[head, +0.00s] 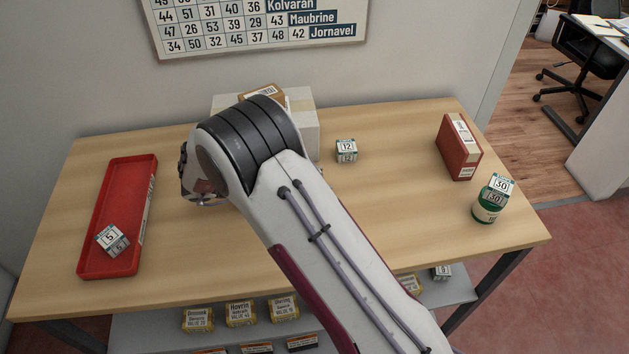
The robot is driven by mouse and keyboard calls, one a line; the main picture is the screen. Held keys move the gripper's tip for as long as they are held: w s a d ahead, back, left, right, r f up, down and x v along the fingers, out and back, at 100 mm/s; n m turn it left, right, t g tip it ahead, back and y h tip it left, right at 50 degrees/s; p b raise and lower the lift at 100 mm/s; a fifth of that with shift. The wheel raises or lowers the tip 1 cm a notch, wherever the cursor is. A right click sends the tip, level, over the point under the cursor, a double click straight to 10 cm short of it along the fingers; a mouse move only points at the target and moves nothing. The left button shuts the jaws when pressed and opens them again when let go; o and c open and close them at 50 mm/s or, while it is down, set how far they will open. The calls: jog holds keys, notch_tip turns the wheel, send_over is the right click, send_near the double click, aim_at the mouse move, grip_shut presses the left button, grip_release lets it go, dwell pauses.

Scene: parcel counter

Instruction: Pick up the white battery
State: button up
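I cannot make out a white battery in the head view; my arm covers the middle of the counter and part of the shelf below. The end of my arm, a dark and metallic part, shows just left of the big joint, above the wooden counter (390,230). The fingers of my gripper cannot be made out, so I cannot see whether it holds anything.
A red tray (98,240) at left holds a numbered cube (113,240). A white box (303,122) bearing a brown box (262,92) stands behind my arm. A cube marked 12 (346,151), a red-brown box (458,148) and a green container (486,207) topped by a cube (500,186) stand rightward. Yellow packs (240,314) lie below.

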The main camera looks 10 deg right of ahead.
jog(key=shift+c, duration=0.4)
grip_shut()
jog(key=shift+r, duration=0.15)
jog(key=shift+r, duration=4.9)
